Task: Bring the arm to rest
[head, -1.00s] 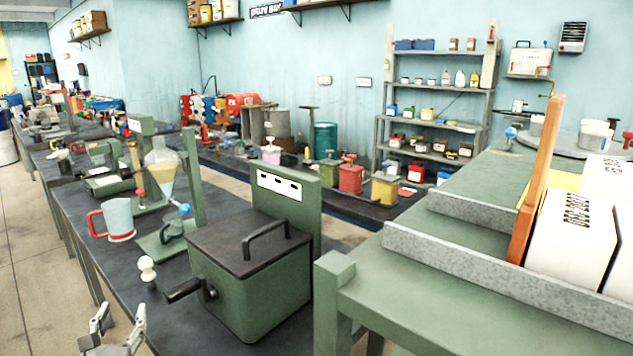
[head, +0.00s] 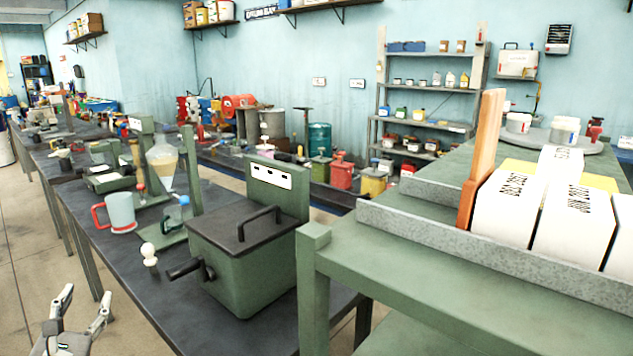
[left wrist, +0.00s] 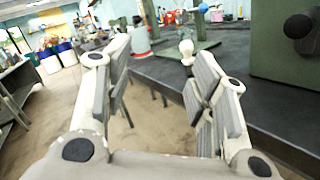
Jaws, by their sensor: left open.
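My left gripper (head: 80,312) is at the lower left of the head view, in front of the dark bench's near edge. Its fingers are spread apart with nothing between them. In the left wrist view the open left gripper (left wrist: 160,95) has the floor and the bench edge beyond its fingers. The right gripper does not show in any view.
The dark bench (head: 225,325) holds a green lidded box with a crank (head: 240,262), a white knob (head: 149,254), a red-handled cup (head: 121,212) and a funnel stand. A green table (head: 400,270) with white cartons (head: 507,208) stands right. Floor at left is free.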

